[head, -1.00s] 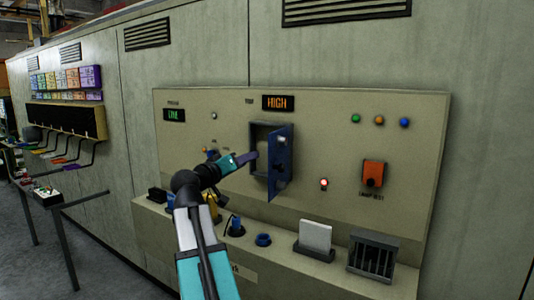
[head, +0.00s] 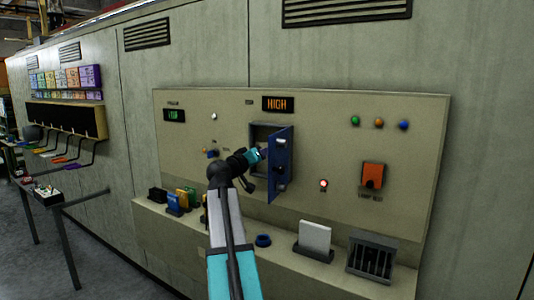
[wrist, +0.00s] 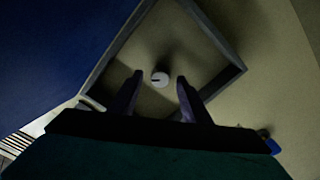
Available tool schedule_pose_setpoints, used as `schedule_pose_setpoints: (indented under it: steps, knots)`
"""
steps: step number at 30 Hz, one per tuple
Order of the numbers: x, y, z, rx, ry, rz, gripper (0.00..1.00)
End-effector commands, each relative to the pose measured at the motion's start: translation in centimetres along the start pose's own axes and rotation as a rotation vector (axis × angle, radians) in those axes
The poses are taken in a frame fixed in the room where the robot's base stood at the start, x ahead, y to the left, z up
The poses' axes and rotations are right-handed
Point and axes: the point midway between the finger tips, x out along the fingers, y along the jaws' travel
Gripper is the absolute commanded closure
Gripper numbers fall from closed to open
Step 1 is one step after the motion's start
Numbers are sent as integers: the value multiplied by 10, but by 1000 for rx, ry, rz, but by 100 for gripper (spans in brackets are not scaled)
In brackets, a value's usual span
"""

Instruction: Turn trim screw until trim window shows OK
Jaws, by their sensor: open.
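The trim screw (wrist: 160,79) is a small pale round head with a dark slot, at the back of a recessed box in the wrist view. My gripper (wrist: 156,84) is open, its two fingers on either side of the screw in the picture; I cannot tell how far off it is. In the head view my gripper is at the box opening, its fingers hidden by the box and door. The box's blue door (head: 281,165) stands open to the right. The trim window (head: 278,104) above the box reads HIGH in orange.
The panel has a green-lit window (head: 174,115), coloured lamps (head: 379,123), a lit red lamp (head: 323,184) and an orange lamp test switch (head: 373,175). The ledge below holds a white card block (head: 314,238), a slotted dark box (head: 371,257) and a blue ring (head: 263,240).

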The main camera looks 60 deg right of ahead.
Motion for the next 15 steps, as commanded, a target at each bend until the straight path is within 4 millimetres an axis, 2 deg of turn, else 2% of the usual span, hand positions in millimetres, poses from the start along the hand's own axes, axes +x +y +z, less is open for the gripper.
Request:
schedule_pose_setpoints:
  steps: [5, 14, 15]
  knots:
    - [10, 0, 0, 0, -1, 1, 57]
    - [11, 0, 1, 0, -1, 0, 57]
    - [11, 0, 1, 0, -1, 0, 60]
